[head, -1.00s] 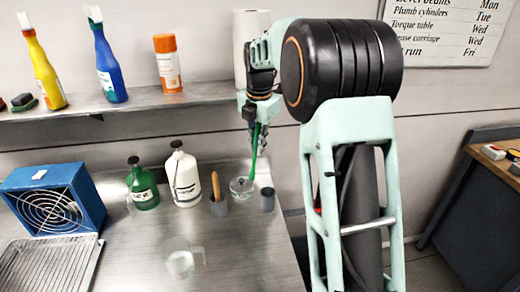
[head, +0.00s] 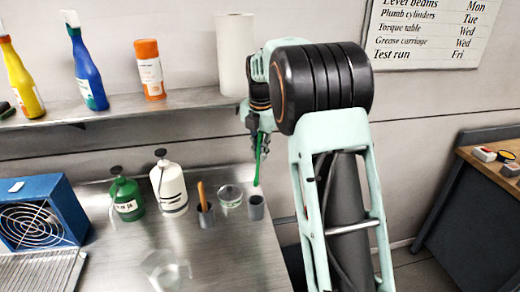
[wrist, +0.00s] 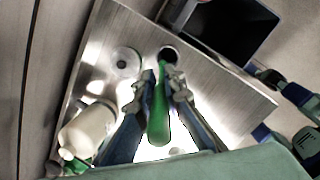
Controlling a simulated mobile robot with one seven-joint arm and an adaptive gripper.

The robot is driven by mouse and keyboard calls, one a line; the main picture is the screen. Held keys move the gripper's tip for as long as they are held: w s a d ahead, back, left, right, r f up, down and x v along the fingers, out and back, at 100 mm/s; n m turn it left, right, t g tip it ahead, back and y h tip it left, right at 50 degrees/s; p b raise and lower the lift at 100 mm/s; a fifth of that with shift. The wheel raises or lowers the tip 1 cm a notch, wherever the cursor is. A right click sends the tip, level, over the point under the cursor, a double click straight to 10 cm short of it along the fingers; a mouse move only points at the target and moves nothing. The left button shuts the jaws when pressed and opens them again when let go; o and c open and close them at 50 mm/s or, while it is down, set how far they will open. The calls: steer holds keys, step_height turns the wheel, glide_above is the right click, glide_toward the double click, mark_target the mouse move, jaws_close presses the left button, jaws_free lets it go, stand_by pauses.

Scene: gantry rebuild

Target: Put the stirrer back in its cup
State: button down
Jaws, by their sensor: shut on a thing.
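The green stirrer (head: 258,162) hangs from my gripper (head: 262,138), nearly upright with a slight tilt. In the wrist view my gripper (wrist: 162,80) is shut on the stirrer (wrist: 158,118), which runs between its two fingers. A small dark grey cup (head: 256,207) stands on the steel bench at its right end. The stirrer's lower end shows just above the cup's rim in the head view. In the wrist view the far end of the stirrer overlaps the near edge of the open cup (wrist: 171,51). I cannot tell the exact gap between them.
A glass jar (head: 230,196) stands close left of the cup, then a grey pot (head: 206,217) holding a wooden handle (head: 202,194). A white bottle (head: 170,190) and a green bottle (head: 127,203) stand farther left. The bench's right edge is close to the cup.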

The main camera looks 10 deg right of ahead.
step_height(320, 180, down, 11)
steer(key=b, duration=0.7)
stand_by(0.3)
steer(key=c, duration=2)
jaws_free()
steer(key=shift+o, duration=0.2)
steer(key=shift+r, duration=0.1)
step_height(320, 180, up, 12)
steer(key=s, duration=0.2)
steer(key=shift+s+a+f, duration=0.15)
steer(key=shift+f, duration=0.05)
